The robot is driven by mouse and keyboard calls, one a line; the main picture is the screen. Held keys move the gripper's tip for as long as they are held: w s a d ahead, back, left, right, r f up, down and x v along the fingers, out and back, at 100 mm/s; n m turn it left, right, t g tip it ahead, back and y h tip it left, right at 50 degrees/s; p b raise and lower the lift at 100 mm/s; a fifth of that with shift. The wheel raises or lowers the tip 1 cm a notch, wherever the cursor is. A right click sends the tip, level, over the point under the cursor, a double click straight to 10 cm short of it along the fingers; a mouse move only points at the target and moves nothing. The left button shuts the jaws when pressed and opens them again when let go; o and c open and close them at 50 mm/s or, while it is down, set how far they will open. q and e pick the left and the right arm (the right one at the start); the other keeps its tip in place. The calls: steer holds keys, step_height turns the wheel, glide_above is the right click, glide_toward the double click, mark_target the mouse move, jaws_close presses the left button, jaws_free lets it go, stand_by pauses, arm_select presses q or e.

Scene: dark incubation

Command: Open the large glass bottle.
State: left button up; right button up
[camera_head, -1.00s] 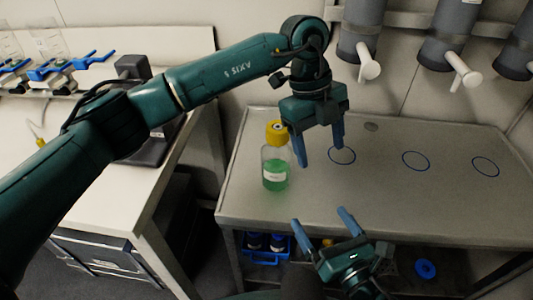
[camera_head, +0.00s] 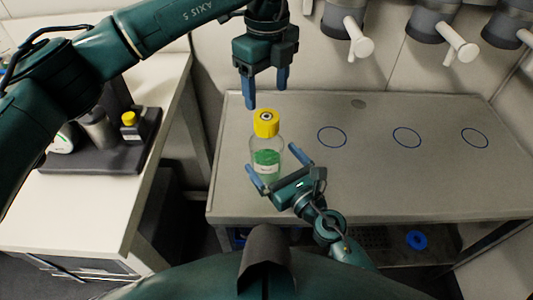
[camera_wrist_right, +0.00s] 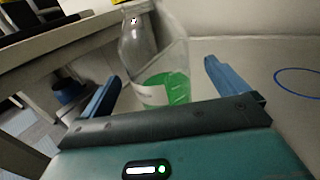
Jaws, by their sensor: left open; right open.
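The large glass bottle (camera_head: 266,146) stands upright on the grey bench, with a yellow cap on top (camera_head: 266,123) and green liquid inside. My left gripper (camera_head: 266,100) is open and points down just above and behind the cap, apart from it. My right gripper (camera_head: 279,170) is open at the front of the bottle, with one finger to each side of its lower body. In the right wrist view the bottle (camera_wrist_right: 155,62) stands between the two open fingers (camera_wrist_right: 160,85); its cap is out of that frame.
The grey bench (camera_head: 340,190) has three blue circles (camera_head: 332,137) to the right and free room around them. Grey cylinders with white taps (camera_head: 358,40) hang above the back. A white table (camera_head: 90,210) at the left carries a dark device and a small yellow-capped bottle (camera_head: 129,125).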

steer(key=shift+x, duration=2.05)
